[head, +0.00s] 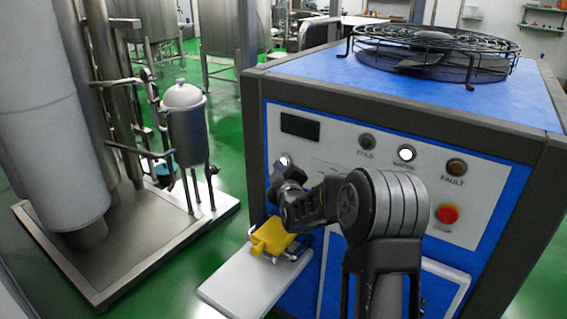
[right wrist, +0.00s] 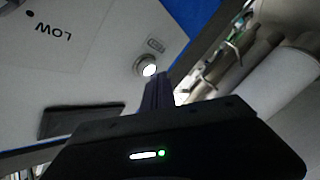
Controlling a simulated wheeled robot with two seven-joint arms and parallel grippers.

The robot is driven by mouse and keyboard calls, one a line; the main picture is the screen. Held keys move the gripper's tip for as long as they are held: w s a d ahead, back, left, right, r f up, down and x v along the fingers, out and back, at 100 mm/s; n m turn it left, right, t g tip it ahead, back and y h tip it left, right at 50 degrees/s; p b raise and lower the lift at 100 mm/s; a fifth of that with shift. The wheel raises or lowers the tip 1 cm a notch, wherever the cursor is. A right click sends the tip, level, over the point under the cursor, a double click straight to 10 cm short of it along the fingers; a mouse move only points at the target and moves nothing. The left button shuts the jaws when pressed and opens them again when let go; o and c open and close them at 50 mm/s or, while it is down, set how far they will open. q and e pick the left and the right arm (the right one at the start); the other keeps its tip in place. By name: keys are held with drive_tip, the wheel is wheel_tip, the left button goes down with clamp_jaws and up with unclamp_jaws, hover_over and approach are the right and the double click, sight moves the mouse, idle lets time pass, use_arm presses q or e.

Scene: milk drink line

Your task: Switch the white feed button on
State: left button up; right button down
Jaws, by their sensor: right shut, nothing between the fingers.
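The blue machine carries a white control panel (head: 345,150). A white round button (head: 285,160) sits below the dark display at the panel's left side. It looks lit in the right wrist view (right wrist: 147,68), with a small label beside it that I cannot read. My right gripper (head: 284,178) is shut and empty, close to this button. In the right wrist view its fingertips (right wrist: 158,80) lie right beside the button; I cannot tell whether they touch. A second bright white button (head: 406,153) is further right, its label unreadable. My left gripper is out of view.
A green button (head: 367,141), an amber FAULT lamp (head: 456,167) and a red stop button (head: 447,214) share the panel. Below my right gripper, a yellow part (head: 272,236) sits by a white shelf (head: 252,285). A steel pot (head: 186,125) stands left.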

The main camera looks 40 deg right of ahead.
drive_tip(key=shift+s+a, duration=0.15)
drive_tip(key=shift+a, duration=0.25)
drive_tip(key=shift+a, duration=0.15)
drive_tip(key=a, duration=0.1)
drive_tip(key=s+a, duration=0.1)
drive_tip(key=a, duration=0.3)
drive_tip(key=shift+s+a, duration=0.25)
drive_tip(key=shift+s, duration=0.1)
